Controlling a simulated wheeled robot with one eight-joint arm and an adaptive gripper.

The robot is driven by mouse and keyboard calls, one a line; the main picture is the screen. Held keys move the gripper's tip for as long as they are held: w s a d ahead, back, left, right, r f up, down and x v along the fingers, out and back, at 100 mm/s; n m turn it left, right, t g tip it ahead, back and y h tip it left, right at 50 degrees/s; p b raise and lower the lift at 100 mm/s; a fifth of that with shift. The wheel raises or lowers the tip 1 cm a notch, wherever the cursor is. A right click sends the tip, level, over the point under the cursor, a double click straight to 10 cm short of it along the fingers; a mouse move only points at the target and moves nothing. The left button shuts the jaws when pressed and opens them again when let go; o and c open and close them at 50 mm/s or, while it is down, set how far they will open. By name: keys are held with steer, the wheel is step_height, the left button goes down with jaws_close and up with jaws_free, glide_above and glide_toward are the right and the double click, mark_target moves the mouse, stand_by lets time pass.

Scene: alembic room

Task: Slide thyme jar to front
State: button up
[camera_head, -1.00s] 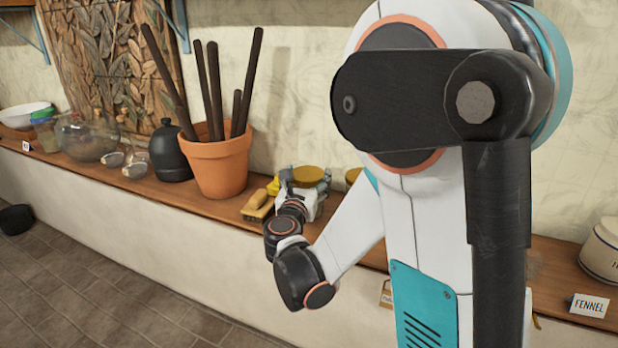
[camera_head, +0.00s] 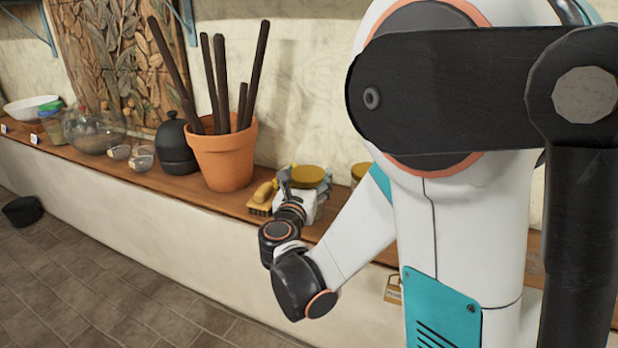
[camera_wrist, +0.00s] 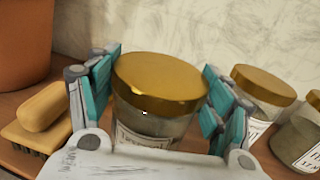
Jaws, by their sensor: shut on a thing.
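A glass jar with a gold lid (camera_wrist: 160,82) stands between the teal-padded fingers of my gripper (camera_wrist: 162,100) in the wrist view. The fingers are shut on it, one on each side. Its pale label is partly hidden by the gripper's palm, and I cannot read it. In the head view the held jar (camera_head: 308,176) is at the shelf's front edge, mostly behind my gripper (camera_head: 303,192). Two more gold-lidded jars stand to its right in the wrist view, a nearer one (camera_wrist: 262,86) and one cut by the frame edge (camera_wrist: 300,138).
A wooden brush (camera_wrist: 38,118) lies just left of the held jar. A terracotta pot (camera_head: 222,160) with dark sticks stands beyond it. A black jar (camera_head: 175,148) and glassware stand further left on the wooden shelf (camera_head: 150,180). The wall (camera_wrist: 180,28) is behind.

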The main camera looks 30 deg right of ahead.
steer(key=shift+s+a, duration=0.1)
steer(key=o, duration=1.4)
steer(key=shift+c, duration=0.2)
